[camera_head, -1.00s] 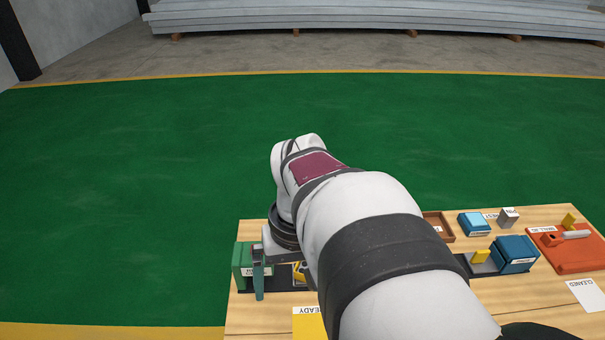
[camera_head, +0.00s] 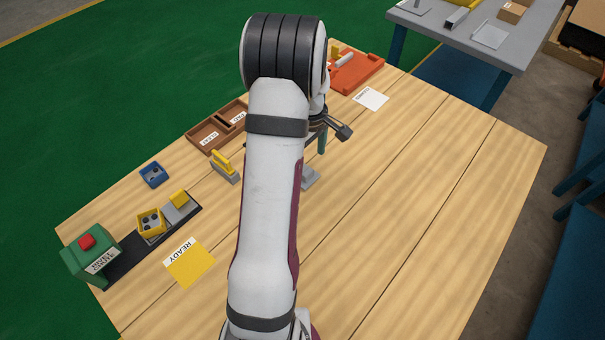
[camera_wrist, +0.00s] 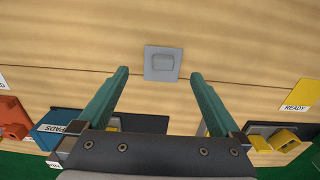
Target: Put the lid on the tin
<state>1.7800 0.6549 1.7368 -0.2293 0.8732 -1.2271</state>
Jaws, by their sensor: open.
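A flat grey square plate with a raised block in its middle, which looks like the lid (camera_wrist: 162,63), lies on the wooden table. In the head view the lid (camera_head: 310,178) shows partly, beside my arm. My gripper (camera_wrist: 159,73) is open and empty; in the wrist view the lid appears between and just beyond its teal fingertips. A blue box labelled PADS (camera_wrist: 62,121), perhaps the tin, stands at the lower left of the wrist view, partly behind my gripper. I cannot tell whether its top is open. My arm hides that box in the head view.
A brown tray (camera_head: 207,136), a yellow-handled grey tool (camera_head: 224,167), a small blue block (camera_head: 153,174) and a green red-buttoned box (camera_head: 90,255) stand along the table's left side. A yellow READY card (camera_head: 190,262) lies nearer. An orange board (camera_head: 355,72) is at the far end. The table's right side is clear.

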